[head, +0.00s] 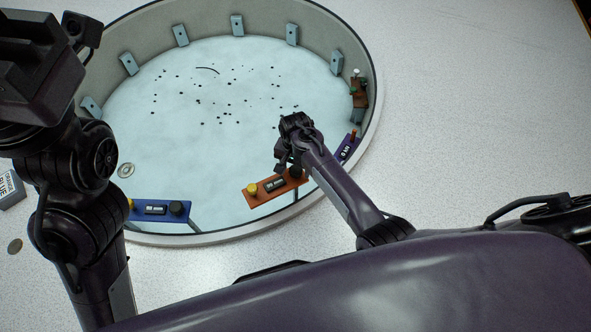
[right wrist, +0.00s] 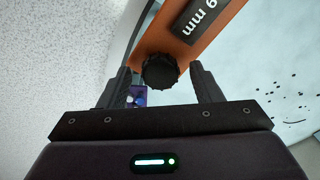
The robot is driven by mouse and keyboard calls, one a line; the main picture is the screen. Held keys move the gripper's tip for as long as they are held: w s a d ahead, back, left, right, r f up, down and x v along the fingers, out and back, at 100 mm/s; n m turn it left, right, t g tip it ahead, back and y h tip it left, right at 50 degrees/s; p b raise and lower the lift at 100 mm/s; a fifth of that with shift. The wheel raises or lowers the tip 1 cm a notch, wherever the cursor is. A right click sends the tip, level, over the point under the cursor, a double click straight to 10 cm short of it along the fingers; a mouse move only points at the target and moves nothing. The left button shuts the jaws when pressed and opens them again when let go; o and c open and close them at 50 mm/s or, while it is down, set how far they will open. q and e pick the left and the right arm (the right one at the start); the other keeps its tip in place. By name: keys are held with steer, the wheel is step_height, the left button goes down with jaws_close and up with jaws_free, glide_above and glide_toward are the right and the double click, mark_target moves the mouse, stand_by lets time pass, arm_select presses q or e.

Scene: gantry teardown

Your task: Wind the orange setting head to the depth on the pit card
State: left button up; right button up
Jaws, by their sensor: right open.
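The orange setting head (head: 263,194) is a bar at the near side of the round pit, with a yellow knob (head: 252,189), a dark readout and a black knob. In the right wrist view its readout (right wrist: 195,18) shows "9 mm" upside down. My right gripper (head: 283,163) is over its right end. In the right wrist view the open fingers (right wrist: 160,84) stand either side of the black knob (right wrist: 160,71), apart from it. The pit card (head: 10,188) is cut off at the left edge; ORANGE and BLUE show, no depth is readable. My left gripper (head: 30,60) is at the top left, its fingers unclear.
A blue setting head (head: 155,209) and a purple one (head: 347,148) sit on the same rim. A brown fixture (head: 358,92) stands on the right wall. Dark specks dot the pale pit floor (head: 215,135). A round disc (head: 126,170) lies at left. The speckled floor at right is clear.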

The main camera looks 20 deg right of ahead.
steer(key=shift+f, duration=0.1)
steer(key=shift+c, duration=0.3)
steer(key=c, duration=0.9)
steer(key=shift+c, duration=0.2)
